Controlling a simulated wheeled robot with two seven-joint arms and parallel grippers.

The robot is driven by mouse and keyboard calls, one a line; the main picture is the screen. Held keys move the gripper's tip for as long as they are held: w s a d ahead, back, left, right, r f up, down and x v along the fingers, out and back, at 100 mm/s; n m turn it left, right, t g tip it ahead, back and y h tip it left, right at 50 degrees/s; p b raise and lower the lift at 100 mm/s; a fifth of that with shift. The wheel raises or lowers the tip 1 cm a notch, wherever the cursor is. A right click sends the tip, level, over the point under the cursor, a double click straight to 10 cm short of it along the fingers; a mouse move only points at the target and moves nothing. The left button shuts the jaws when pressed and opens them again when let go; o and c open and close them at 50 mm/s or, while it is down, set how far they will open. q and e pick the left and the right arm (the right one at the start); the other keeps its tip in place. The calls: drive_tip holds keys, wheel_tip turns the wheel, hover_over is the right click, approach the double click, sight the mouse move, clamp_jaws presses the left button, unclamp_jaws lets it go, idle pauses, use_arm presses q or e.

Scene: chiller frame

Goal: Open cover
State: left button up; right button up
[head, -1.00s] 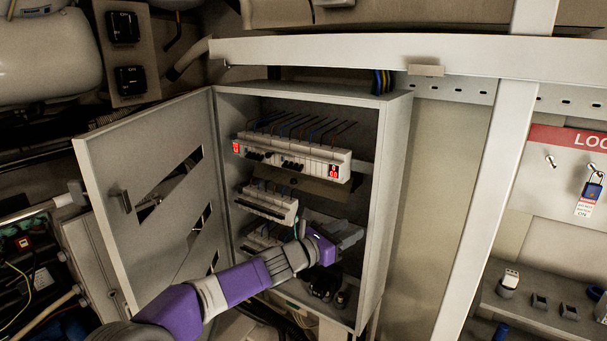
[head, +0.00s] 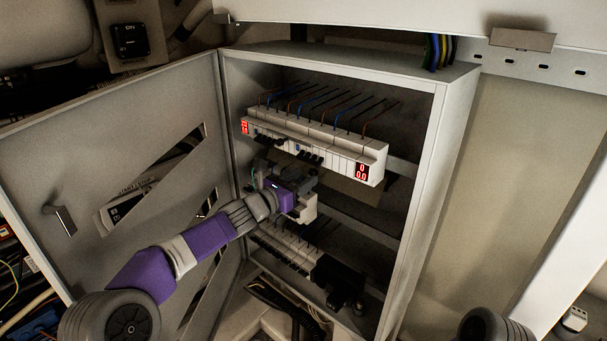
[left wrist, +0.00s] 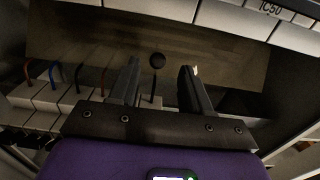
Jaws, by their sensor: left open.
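In the head view, part of this plate (head: 352,190) shows just below the upper breaker row, and my left gripper hides the rest. My left gripper (head: 303,184) is inside the cabinet in front of the plate. My right gripper is out of view.
The grey cabinet (head: 455,120) has its door (head: 60,150) swung open to the left, with a handle (head: 60,219). Upper breakers (head: 315,143) with wires sit above my gripper, lower breakers (head: 285,250) below it. A dark block (head: 343,283) stands at lower right.

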use_arm(q)
drive_tip(key=shift+x, duration=1.25)
drive_tip(key=shift+a, duration=0.1)
drive_tip(key=shift+w, duration=0.1)
clamp_jaws()
